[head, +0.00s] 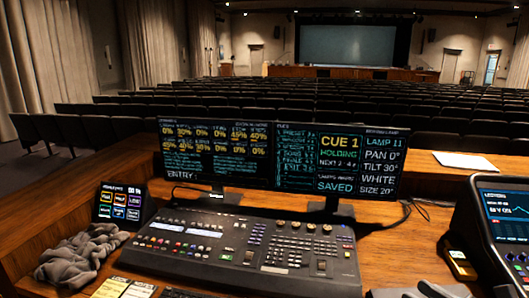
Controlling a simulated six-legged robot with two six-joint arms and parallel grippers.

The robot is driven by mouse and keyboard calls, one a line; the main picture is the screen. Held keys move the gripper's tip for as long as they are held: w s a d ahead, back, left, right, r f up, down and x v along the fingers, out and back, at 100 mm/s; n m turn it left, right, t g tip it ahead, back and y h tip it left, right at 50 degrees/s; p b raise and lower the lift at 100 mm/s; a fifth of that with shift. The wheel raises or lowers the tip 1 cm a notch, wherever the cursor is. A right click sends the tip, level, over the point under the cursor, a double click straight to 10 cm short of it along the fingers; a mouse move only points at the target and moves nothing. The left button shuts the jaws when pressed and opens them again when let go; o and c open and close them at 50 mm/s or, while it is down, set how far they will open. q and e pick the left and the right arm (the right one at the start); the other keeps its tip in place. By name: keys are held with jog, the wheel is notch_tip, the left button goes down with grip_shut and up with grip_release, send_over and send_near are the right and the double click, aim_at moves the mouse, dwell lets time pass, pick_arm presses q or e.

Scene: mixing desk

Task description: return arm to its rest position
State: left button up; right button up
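A small touch panel (120,203) and a crumpled grey cloth (82,252) are at the left. Yellow and white cards (124,287) lie at the front. A device with a screen (502,228) stands at the right, with a small yellow-labelled item (460,264) beside it. White paper (465,160) lies behind.

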pick_arm(q)
jog(key=shift+s+d, duration=0.15)
jog(key=shift+s, duration=0.25)
pick_arm(e)
jog(key=s+a+f+n+g+h, duration=0.1)
jog(key=s+a+f+n+g, duration=0.3)
jog(key=f+n, duration=0.5)
jog(key=s+a+f+n+g+h, duration=0.1)
jog(key=s+a+f+n+g, duration=0.4)
jog(key=f, duration=1.2)
jog(key=s+a+f+n+g+h, duration=0.1)
jog(key=s+a+f+n+g, duration=0.4)
jog(key=s+a+f+n, duration=0.5)
notch_tip(320, 180, down, 3)
jog(key=a+n, duration=0.1)
jog(key=n, duration=0.3)
jog(key=shift+f+h, duration=0.15)
jog(key=shift+h, duration=0.25)
